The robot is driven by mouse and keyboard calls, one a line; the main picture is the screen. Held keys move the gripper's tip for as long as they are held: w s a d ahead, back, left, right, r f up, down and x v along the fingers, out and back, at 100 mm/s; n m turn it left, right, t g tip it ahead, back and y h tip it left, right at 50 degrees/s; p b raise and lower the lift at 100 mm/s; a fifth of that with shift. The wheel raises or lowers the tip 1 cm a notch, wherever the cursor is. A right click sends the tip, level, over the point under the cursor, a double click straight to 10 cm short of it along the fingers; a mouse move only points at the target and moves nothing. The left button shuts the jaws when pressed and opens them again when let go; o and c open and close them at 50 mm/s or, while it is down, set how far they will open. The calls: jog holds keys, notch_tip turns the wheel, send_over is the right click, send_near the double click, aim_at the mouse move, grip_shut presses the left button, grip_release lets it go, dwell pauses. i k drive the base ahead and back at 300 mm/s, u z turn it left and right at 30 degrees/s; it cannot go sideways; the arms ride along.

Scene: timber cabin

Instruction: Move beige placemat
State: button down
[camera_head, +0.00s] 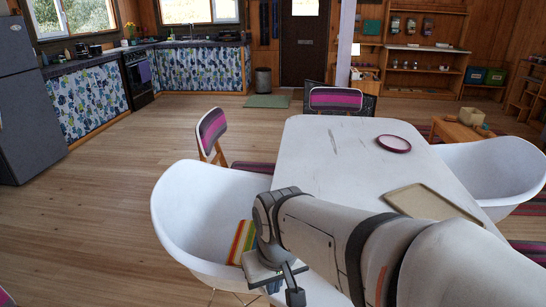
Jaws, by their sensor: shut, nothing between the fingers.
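The beige placemat (430,203) lies flat on the right part of the white table (330,160), near its right edge. It is rectangular with rounded corners, and my arm hides its near part. My gripper (284,284) hangs low in front, over the white chair at the table's left side, well left of the placemat and apart from it. It is shut and holds nothing. My forearm crosses the near end of the table.
A round pink-rimmed plate (394,143) sits farther back on the table. White shell chairs stand left (185,215) and right (500,165). A striped item (243,242) lies on the left chair beside my gripper. Open wooden floor (90,220) lies to the left.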

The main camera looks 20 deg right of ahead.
aim_at(417, 200)
jog(key=u, duration=1.1)
jog(key=k, duration=1.75)
jog(key=z, duration=1.65)
jog(key=i, duration=1)
